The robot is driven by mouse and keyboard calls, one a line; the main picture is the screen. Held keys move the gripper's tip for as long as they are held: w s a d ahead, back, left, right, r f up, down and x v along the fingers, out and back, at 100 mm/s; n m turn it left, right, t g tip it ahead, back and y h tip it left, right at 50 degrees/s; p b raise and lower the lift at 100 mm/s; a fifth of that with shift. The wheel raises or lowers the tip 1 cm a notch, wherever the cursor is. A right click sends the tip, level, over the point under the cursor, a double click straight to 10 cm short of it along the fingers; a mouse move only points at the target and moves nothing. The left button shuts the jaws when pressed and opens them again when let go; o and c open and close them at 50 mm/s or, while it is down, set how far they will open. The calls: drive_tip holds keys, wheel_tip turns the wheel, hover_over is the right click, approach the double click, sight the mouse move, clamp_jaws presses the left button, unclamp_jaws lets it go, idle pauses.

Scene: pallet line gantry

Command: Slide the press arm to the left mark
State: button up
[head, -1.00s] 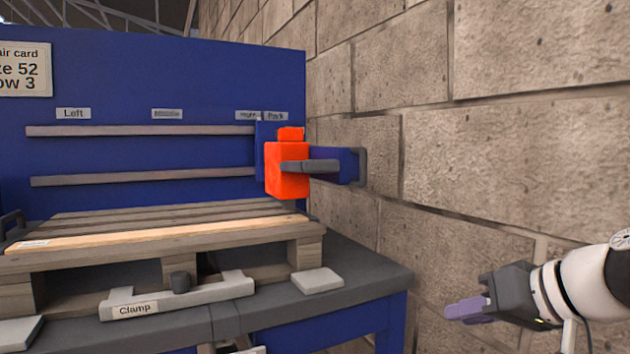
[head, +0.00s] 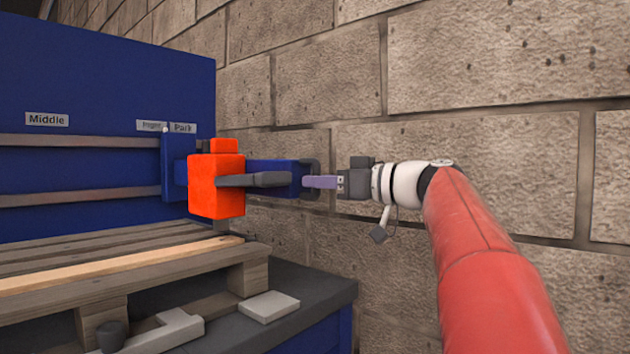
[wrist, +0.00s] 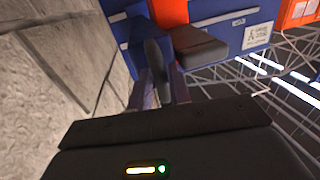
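The press arm has an orange head (head: 215,186) on two grey rails, and stands by the Right and Park labels (head: 183,128) on the blue panel. A blue bar runs right from it to a dark grey handle (head: 311,163). My gripper (head: 310,182) is at this handle, its purple fingers pointing left. In the wrist view, the dark handle bar (wrist: 153,62) lies between the fingers of my gripper (wrist: 160,85). The fingers look apart around it, and I cannot see firm contact. The Left label is out of view; the Middle label (head: 47,119) shows.
A wooden pallet (head: 120,265) lies on the dark bench below the rails. A pale grey pad (head: 269,306) and a light grey clamp (head: 165,330) are at its front. A stone block wall (head: 420,80) stands close behind and right of the handle.

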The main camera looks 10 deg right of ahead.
drive_tip(key=shift+w+a, duration=0.35)
drive_tip(key=shift+a, duration=0.05)
drive_tip(key=shift+c, duration=0.2)
clamp_jaws()
